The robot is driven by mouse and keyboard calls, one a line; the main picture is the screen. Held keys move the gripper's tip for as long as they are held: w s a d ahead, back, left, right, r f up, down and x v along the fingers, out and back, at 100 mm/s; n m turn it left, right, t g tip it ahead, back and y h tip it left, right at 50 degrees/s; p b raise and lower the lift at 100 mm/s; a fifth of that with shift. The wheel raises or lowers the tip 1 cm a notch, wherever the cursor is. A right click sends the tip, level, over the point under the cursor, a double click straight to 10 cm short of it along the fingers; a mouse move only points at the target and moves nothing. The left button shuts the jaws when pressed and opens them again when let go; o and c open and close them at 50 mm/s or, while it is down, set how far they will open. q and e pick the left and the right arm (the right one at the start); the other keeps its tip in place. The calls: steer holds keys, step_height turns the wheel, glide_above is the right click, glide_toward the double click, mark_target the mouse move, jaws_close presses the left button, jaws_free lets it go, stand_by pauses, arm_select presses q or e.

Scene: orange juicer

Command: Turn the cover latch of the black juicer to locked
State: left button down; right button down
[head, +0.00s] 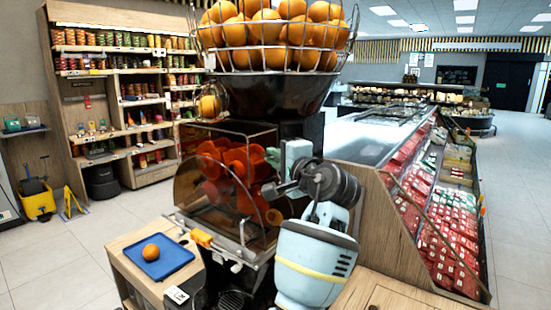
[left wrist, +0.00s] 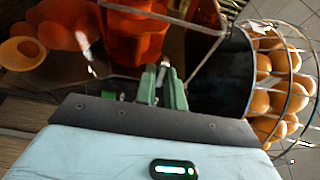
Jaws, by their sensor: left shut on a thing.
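The black juicer (head: 265,95) stands in the middle of the head view, with a smoky clear front cover (head: 215,195) over its orange-red pressing parts. My left gripper (head: 275,158) is at the upper right of the cover, its pale green fingers against the juicer. In the left wrist view, its fingers (left wrist: 161,88) are closed on a small metallic piece (left wrist: 164,70), which seems to be the cover latch. The fingers mostly hide it, so its turn angle cannot be told. My right gripper is not in view.
A wire basket of oranges (head: 270,45) tops the juicer. A blue tray (head: 172,268) with one orange (head: 151,252) lies on the wooden counter at left. A refrigerated display (head: 440,200) stands close on the right. Open floor lies to the left.

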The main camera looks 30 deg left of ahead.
arm_select(q)
steer(key=shift+r, duration=0.1)
stand_by(0.4)
steer(key=c, duration=1.5)
jaws_free()
